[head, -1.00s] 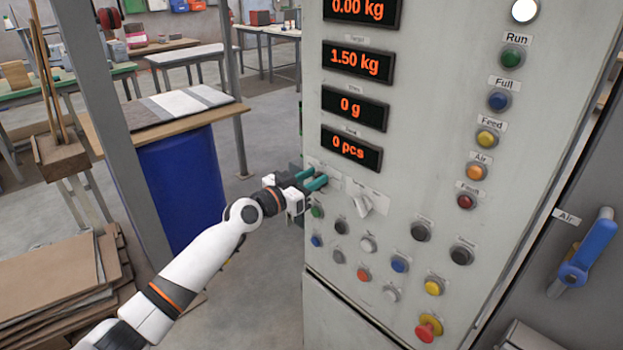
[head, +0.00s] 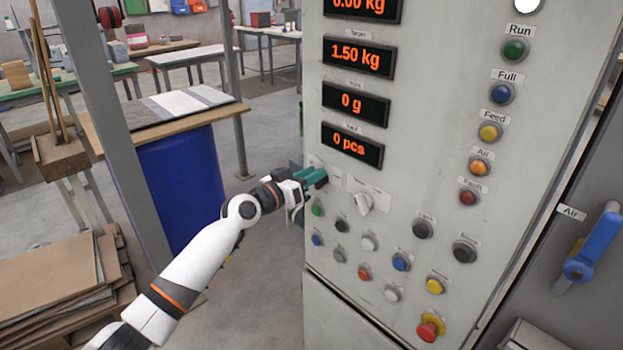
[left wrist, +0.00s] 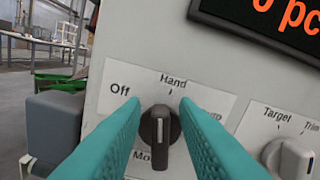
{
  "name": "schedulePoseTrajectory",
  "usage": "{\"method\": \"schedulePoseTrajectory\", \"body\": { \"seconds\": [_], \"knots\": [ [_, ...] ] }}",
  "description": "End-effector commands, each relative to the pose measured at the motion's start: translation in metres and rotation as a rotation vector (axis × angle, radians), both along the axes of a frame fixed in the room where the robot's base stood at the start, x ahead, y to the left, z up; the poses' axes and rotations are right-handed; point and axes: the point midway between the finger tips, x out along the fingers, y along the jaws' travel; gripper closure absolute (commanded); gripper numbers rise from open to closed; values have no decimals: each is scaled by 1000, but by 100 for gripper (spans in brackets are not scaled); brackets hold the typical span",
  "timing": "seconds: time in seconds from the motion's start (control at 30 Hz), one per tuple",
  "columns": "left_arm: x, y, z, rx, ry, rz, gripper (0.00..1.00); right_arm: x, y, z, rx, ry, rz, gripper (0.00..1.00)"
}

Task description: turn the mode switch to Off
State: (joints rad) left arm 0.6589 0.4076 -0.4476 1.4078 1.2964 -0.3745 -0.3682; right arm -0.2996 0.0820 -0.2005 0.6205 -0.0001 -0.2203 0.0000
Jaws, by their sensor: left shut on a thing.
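The mode switch (left wrist: 160,125) is a dark knob with a white line on the machine's pale panel. In the left wrist view it stands upright with its line pointing up toward the Hand label. The Off label (left wrist: 121,91) is to its upper left; the label at right is mostly covered by a finger. My left gripper (left wrist: 160,112) has its teal fingers shut on the knob, one on each side. In the head view the left gripper (head: 322,178) is at the panel's left edge and hides the switch. My right gripper is not in view.
A pale Target/Trim knob (head: 364,204) sits just right of the gripper. Several push buttons are below, with a red emergency knob (head: 430,328) low on the panel. Orange displays (head: 352,145) are above. A blue drum (head: 183,185) stands left, behind my arm.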

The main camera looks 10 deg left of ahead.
Motion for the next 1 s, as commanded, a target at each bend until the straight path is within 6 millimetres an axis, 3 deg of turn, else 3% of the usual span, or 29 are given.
{"method": "schedulePoseTrajectory", "body": {
  "seconds": [0.6,1.0],
  "knots": [
    [4,5,-10,-460,317,-3,96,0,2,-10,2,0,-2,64],
    [5,6,-14,-618,425,-4,96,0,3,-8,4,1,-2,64]
  ]
}}
